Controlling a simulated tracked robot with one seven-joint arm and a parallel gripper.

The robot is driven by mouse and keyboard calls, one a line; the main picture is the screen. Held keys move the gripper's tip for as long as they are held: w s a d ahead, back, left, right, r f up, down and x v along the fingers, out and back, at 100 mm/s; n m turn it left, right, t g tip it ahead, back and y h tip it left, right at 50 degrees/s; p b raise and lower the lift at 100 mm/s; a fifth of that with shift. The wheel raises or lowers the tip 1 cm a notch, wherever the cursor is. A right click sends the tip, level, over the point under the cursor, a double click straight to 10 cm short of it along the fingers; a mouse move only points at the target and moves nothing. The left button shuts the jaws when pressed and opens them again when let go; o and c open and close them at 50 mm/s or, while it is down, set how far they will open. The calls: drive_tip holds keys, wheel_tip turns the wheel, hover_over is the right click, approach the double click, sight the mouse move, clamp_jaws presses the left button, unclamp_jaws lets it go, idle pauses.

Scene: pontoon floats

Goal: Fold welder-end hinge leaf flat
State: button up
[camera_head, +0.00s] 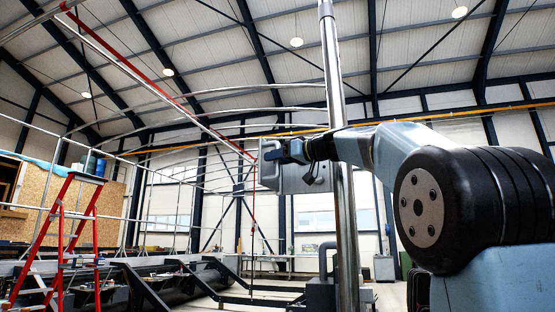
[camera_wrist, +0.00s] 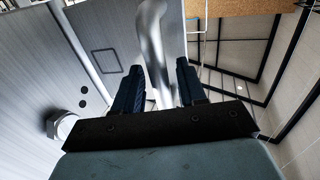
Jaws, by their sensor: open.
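My gripper (camera_wrist: 159,67) is open, with one dark blue finger on each side of a curved silver bar (camera_wrist: 152,28) in the wrist view. I cannot tell whether either finger touches the bar. To the left is a grey metal panel (camera_wrist: 50,70) with a hex bolt head (camera_wrist: 64,125) and two dark round holes. In the head view my gripper (camera_head: 272,153) is against a grey metal plate or box (camera_head: 293,183) beside the upright pole. I cannot tell which part is the welder-end hinge leaf.
A shiny upright pole (camera_head: 337,110) stands close in front of the arm. A red stepladder (camera_head: 62,240) stands at left. Black float frames (camera_head: 140,280) and thin arched rails fill the left and middle. A red cord (camera_head: 252,205) hangs beside the plate.

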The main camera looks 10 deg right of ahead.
clamp_jaws()
idle(0.3)
idle(0.3)
